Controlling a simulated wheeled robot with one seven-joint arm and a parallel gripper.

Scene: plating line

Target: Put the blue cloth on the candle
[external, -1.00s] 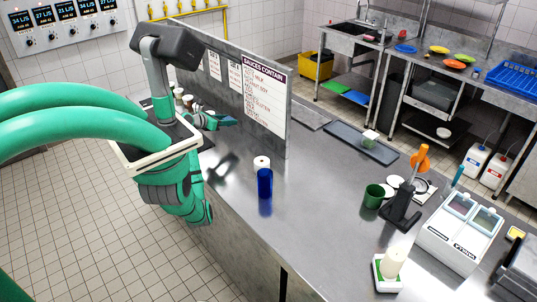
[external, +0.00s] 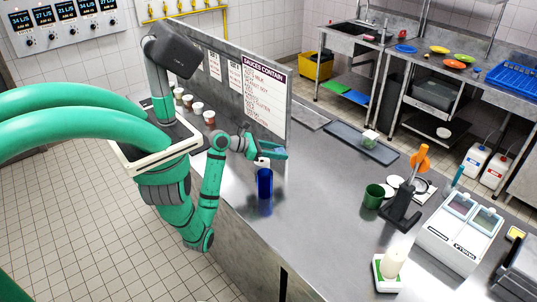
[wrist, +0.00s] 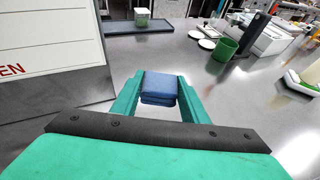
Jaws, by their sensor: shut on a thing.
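My gripper (external: 276,151) is shut on the folded blue cloth (wrist: 160,87), which sits between its two green fingers in the wrist view. In the external view the gripper is above the counter, near the sign panel and just behind a blue cylinder; the cloth is hard to make out there. The cream candle (external: 394,262) stands upright on a white and green base (external: 380,284) at the counter's front right, well apart from the gripper. Part of the candle and its base also shows at the right edge of the wrist view (wrist: 311,76).
A green cup (external: 373,196), a black stand with orange top (external: 402,206) and a white machine (external: 458,232) stand to the right. The counter between cylinder and candle is clear.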

